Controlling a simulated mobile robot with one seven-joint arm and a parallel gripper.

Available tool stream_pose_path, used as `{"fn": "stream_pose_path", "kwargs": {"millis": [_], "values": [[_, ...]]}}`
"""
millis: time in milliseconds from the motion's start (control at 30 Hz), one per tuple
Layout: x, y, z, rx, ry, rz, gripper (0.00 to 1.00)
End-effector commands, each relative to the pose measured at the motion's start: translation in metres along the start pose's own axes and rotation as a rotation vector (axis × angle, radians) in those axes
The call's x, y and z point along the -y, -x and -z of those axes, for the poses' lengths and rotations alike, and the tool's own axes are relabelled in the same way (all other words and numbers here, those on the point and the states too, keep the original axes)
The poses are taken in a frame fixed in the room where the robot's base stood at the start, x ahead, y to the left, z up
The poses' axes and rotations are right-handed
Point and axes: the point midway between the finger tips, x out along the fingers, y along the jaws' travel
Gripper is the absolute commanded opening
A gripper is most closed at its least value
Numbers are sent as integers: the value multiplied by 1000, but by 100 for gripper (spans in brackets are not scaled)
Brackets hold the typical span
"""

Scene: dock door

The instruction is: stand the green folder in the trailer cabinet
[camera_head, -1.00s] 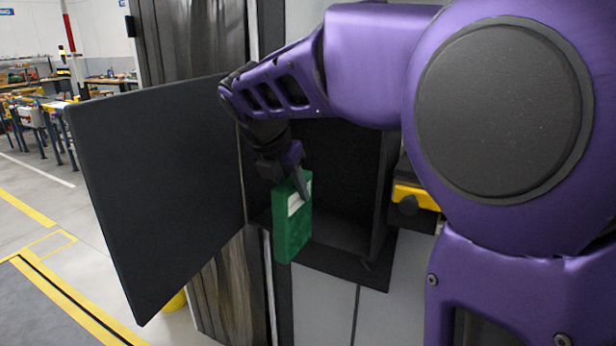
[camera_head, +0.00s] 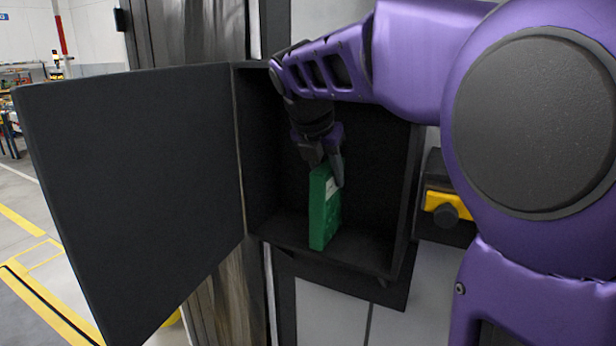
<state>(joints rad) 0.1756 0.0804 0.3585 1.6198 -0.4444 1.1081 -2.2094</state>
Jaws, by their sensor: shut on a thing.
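The green folder (camera_head: 322,212) is upright, with a pale label near its top. My gripper (camera_head: 328,170) is shut on the folder's upper part from above. The trailer cabinet (camera_head: 276,225) is a dark open box, and the folder shows inside its opening, near the cabinet floor. I cannot tell whether the folder's lower edge touches the floor. The cabinet's dark door (camera_head: 135,185) stands wide open to the left. My arm hides the cabinet's upper right part.
A yellow and black device (camera_head: 447,206) is mounted just right of the cabinet. The cabinet's side walls and front lip bound the opening. Floor with yellow lines (camera_head: 40,300) lies at the far left. The cabinet floor right of the folder looks clear.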

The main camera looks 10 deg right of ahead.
Motion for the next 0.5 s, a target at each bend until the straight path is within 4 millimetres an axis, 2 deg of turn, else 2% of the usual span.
{"fn": "stream_pose_path", "kwargs": {"millis": [300,333,467,500], "values": [[0,-2,1,0,0,-1,0],[0,-2,1,0,0,0,42],[0,-1,1,0,0,0,66],[0,-2,1,0,-1,0,67]]}}
